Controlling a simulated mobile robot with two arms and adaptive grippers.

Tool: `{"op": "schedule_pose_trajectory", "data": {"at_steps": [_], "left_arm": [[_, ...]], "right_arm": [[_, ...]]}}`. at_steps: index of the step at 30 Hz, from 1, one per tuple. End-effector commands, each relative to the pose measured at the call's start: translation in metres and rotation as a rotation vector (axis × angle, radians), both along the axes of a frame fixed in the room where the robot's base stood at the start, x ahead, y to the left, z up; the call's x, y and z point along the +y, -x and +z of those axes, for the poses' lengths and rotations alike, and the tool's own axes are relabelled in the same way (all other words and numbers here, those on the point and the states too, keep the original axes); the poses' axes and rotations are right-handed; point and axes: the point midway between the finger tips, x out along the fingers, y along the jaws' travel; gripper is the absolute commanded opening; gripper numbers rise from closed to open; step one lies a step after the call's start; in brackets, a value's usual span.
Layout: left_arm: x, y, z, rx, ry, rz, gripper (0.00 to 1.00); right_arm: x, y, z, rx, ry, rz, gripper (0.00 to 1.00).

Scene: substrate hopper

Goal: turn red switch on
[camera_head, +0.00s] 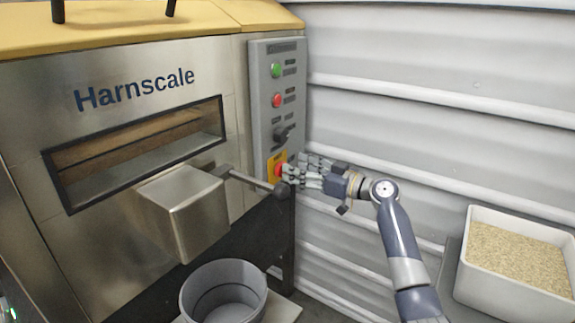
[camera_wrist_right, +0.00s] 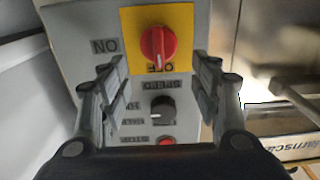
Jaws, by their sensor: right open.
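The red rotary switch (camera_head: 281,170) sits on a yellow plate low on the grey control panel (camera_head: 258,130) and is partly hidden by my right gripper (camera_head: 296,172). In the right wrist view the red switch (camera_wrist_right: 157,46) shows whole, with its pale mark pointing down the picture towards the OFF label. An ON label stands upside down to the left of the plate. My right gripper (camera_wrist_right: 161,78) is open and empty, with one finger to each side below the switch in that view. I cannot tell whether it touches anything. My left gripper is not in view.
Above the switch are a black knob (camera_head: 283,134), a red button (camera_head: 277,100) and a green button (camera_head: 276,70). A grey bucket (camera_head: 186,296) and a granule bin (camera_head: 462,275) stand lower down.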

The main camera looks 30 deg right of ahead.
Motion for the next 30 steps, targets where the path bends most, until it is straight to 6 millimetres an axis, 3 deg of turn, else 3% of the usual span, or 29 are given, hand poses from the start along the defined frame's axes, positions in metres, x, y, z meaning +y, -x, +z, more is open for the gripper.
{"op": "schedule_pose_trajectory", "data": {"at_steps": [7,18,19,24,30], "left_arm": [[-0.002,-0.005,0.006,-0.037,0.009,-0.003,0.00],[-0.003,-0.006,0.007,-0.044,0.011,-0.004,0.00],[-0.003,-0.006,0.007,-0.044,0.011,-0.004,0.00],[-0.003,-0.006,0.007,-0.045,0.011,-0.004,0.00],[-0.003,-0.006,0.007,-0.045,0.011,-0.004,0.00]], "right_arm": [[0.013,-0.031,0.000,0.000,-0.002,0.000,0.58],[0.016,-0.037,-0.001,0.002,0.001,0.000,0.58],[0.016,-0.037,0.000,0.002,0.001,0.000,0.56],[0.016,-0.037,0.000,0.002,0.001,0.000,0.17],[0.016,-0.037,0.000,0.003,-0.001,0.000,0.14]]}}
